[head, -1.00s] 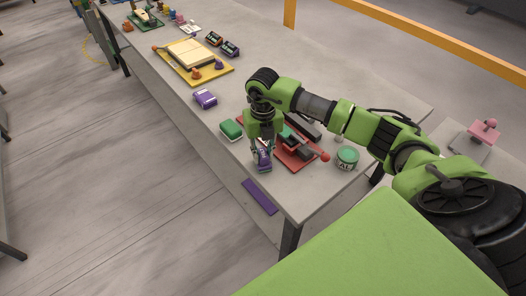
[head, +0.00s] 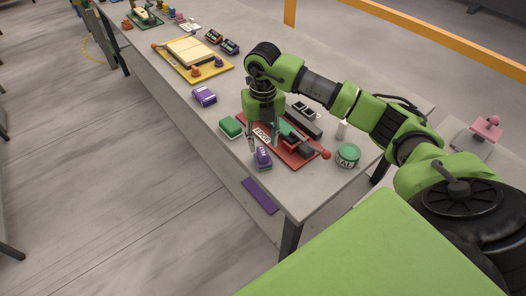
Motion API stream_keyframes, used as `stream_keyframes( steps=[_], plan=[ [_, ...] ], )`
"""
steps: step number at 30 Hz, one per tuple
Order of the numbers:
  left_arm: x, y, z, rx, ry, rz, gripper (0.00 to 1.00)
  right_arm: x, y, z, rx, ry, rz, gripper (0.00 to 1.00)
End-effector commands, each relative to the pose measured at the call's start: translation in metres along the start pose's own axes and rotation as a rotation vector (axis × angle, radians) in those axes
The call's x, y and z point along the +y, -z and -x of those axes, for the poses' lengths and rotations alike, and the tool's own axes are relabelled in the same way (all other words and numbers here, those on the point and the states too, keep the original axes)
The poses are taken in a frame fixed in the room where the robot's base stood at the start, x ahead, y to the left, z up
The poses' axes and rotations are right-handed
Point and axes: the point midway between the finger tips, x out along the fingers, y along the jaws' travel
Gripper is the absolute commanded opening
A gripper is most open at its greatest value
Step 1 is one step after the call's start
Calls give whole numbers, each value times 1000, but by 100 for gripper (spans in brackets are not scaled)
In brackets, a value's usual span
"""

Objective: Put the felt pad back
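A small purple block with a white label (head: 263,158) stands near the front edge of the slab table, beside a red board (head: 302,160). It may be the felt pad; the label is too small to read surely. My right gripper (head: 264,145) points down just above and behind the block, fingers apart, with nothing seen between them. A flat purple piece (head: 260,196) shows below the table's front edge; I cannot tell what it rests on. My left gripper is not in view.
A green block (head: 231,127) and another purple block (head: 204,97) lie along the front edge. A green-lidded tin (head: 347,156) stands right of the red board, which bears a red-handled tool. A yellow board (head: 176,66) lies farther off.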

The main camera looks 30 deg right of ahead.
Motion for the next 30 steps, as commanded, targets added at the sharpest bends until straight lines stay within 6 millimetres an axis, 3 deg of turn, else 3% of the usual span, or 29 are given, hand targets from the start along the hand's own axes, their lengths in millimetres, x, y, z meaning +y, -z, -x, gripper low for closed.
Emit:
stream_keyframes(
  steps=[6, 10, 15, 24, 26, 28, 30],
  plan=[
    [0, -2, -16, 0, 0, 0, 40, 0, -2, 44, -5, -2, -1, 37],
    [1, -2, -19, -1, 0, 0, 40, 0, -1, 61, -2, -1, -1, 37],
    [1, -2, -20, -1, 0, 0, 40, 0, 0, 71, 1, 0, -1, 37],
    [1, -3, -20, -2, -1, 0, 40, 2, 0, 70, 2, -6, 3, 37],
    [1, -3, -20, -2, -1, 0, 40, 10, 2, 66, 5, -32, 19, 37],
    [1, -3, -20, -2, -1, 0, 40, 34, 8, 57, 16, -103, 59, 37],
    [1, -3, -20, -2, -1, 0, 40, 72, 19, 46, 30, -228, 117, 37]
  ],
)
